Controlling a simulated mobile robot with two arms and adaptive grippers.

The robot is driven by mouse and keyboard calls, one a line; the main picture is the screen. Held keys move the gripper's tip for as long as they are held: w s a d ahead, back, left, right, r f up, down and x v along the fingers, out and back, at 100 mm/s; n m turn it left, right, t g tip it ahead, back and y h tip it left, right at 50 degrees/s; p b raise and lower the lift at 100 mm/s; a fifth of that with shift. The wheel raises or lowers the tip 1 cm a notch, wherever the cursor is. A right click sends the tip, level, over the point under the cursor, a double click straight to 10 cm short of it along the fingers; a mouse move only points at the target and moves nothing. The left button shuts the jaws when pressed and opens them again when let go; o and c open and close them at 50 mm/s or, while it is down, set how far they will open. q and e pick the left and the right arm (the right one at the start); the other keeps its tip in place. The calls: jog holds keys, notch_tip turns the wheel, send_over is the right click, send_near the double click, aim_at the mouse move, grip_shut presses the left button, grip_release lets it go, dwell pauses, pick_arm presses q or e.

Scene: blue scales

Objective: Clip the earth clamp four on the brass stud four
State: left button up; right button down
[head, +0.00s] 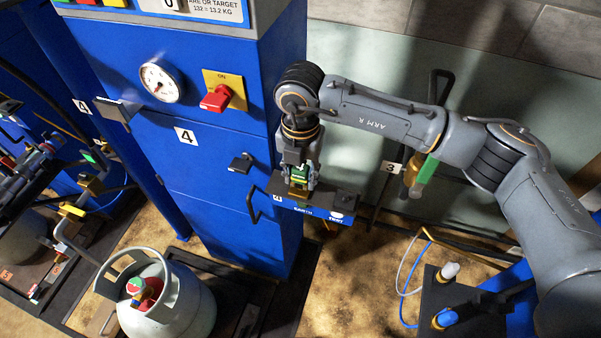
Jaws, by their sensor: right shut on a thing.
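My right gripper (299,184) reaches down from its wrist at the front of the blue column marked 4. The piece is right over a dark shelf (334,199) with a blue front edge lettered EARTH and TEST and a small 4 tag. The brass stud cannot be made out; the gripper and clamp cover that part of the shelf. I cannot tell whether the clamp touches the stud. My left gripper does not show.
A grey gas cylinder (190,306) with a red and green valve stands at the lower left. The blue column (200,190) carries a gauge (161,83) and a red switch (216,98). A green-handled part (424,172) hangs behind my right arm. Hoses lie at the lower right.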

dwell(0.6)
jog(key=shift+f+b, duration=0.6)
jog(key=shift+b, duration=0.25)
jog(key=c, duration=0.8)
grip_release()
notch_tip(320, 180, up, 12)
jog(key=shift+r, duration=0.1)
dwell(0.3)
